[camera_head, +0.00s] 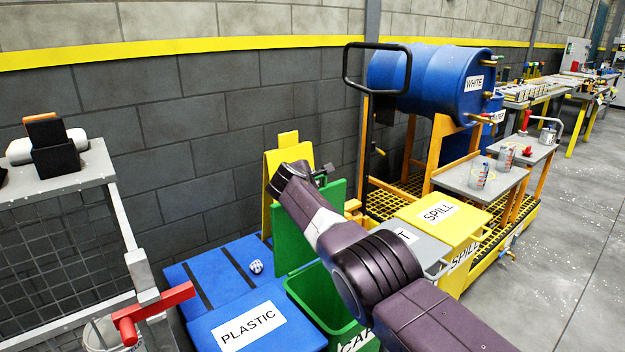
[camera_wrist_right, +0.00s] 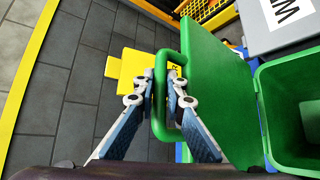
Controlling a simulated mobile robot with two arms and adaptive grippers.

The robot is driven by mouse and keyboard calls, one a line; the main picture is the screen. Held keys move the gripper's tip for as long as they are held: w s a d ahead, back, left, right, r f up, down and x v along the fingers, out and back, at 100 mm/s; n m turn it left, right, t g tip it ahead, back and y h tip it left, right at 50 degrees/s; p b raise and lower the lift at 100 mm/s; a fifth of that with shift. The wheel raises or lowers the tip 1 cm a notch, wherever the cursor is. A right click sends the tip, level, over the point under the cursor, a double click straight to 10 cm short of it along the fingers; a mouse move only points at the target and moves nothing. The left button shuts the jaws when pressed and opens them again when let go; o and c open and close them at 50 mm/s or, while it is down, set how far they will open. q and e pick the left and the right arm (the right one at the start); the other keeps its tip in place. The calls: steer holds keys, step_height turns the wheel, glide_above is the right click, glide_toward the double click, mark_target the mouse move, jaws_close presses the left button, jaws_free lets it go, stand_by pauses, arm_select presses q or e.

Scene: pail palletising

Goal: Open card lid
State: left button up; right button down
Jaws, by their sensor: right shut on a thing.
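The green card bin (camera_head: 308,297) stands with its mouth uncovered, its label partly hidden by my right arm. Its green lid (camera_head: 290,245) stands raised, roughly upright, at the back of the bin. In the right wrist view the lid (camera_wrist_right: 222,85) is beside the open bin (camera_wrist_right: 292,105). My right gripper (camera_wrist_right: 163,92) is shut on the lid's green loop handle (camera_wrist_right: 160,125), with a finger on each side of its bar. In the head view my right arm reaches across the bin and hides part of the lid. My left gripper is not in view.
A blue plastic bin (camera_head: 255,322) with its lid down is left of the card bin. A yellow spill bin (camera_head: 440,222) and a grey-lidded bin (camera_head: 408,238) are to the right. A yellow panel (camera_head: 283,160) stands behind, near the wall. Grey floor is free at right.

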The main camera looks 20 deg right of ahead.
steer(key=shift+r, duration=0.15)
steer(key=c, duration=2)
jaws_free()
steer(key=shift+o, duration=0.2)
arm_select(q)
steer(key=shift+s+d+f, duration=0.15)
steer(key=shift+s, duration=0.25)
arm_select(e)
steer(key=shift+a, duration=0.15)
steer(key=shift+s+a, duration=0.3)
steer(key=shift+a, duration=0.1)
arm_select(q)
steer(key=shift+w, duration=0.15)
arm_select(e)
steer(key=v, duration=1.1)
steer(key=shift+s+d, duration=0.2)
steer(key=shift+d, duration=0.1)
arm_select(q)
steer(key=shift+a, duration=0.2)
